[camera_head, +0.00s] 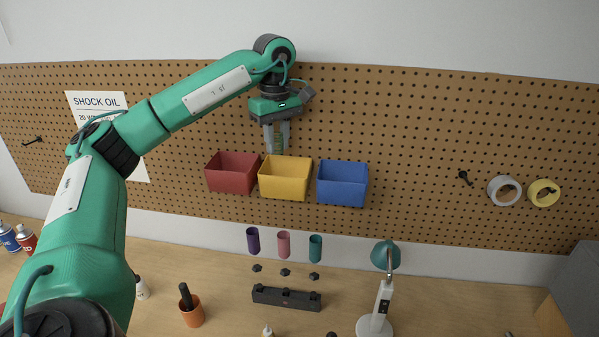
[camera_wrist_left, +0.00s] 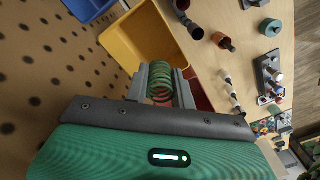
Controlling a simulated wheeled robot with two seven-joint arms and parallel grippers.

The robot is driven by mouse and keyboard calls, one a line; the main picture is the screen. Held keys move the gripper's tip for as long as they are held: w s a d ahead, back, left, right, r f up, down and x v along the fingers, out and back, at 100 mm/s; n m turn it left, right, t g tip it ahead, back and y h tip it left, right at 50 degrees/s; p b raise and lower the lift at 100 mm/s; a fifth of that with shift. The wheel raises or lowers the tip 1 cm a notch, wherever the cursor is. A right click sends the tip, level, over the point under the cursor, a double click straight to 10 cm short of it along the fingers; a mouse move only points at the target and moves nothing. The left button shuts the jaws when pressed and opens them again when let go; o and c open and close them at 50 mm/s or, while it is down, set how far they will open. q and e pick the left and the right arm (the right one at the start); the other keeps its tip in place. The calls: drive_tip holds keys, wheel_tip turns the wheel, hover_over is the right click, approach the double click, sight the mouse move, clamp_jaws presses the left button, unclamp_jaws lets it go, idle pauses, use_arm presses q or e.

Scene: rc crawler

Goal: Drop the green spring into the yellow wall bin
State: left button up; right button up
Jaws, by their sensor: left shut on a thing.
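My left gripper (camera_head: 277,138) is above the yellow wall bin (camera_head: 284,184), with its fingers pointing down. It is shut on the green spring (camera_wrist_left: 161,82), which shows between the two fingertips in the left wrist view. The spring is small and partly hidden by the fingers in the head view. The yellow bin (camera_wrist_left: 138,40) lies just beyond the fingertips in the left wrist view, and its open top faces the gripper. The spring appears above the bin's rim and apart from its floor. My right gripper is not in view.
A red bin (camera_head: 232,178) and a blue bin (camera_head: 342,184) flank the yellow one on the pegboard (camera_head: 420,140). Purple, pink and teal cups (camera_head: 284,244) stand below. A lamp (camera_head: 384,290) and an orange pot (camera_head: 192,314) are on the bench.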

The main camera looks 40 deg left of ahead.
use_arm(q)
drive_tip(key=shift+w+f, duration=0.1)
drive_tip(key=shift+w, duration=0.25)
drive_tip(key=shift+f, duration=0.2)
drive_tip(key=shift+s+f+b, duration=0.2)
drive_tip(key=shift+f+b, duration=0.45)
drive_tip(key=shift+b, duration=0.15)
wheel_tip(320, 180, down, 4)
drive_tip(key=b, duration=0.2)
drive_tip(key=shift+w+b, duration=0.1)
drive_tip(key=shift+b, duration=0.25)
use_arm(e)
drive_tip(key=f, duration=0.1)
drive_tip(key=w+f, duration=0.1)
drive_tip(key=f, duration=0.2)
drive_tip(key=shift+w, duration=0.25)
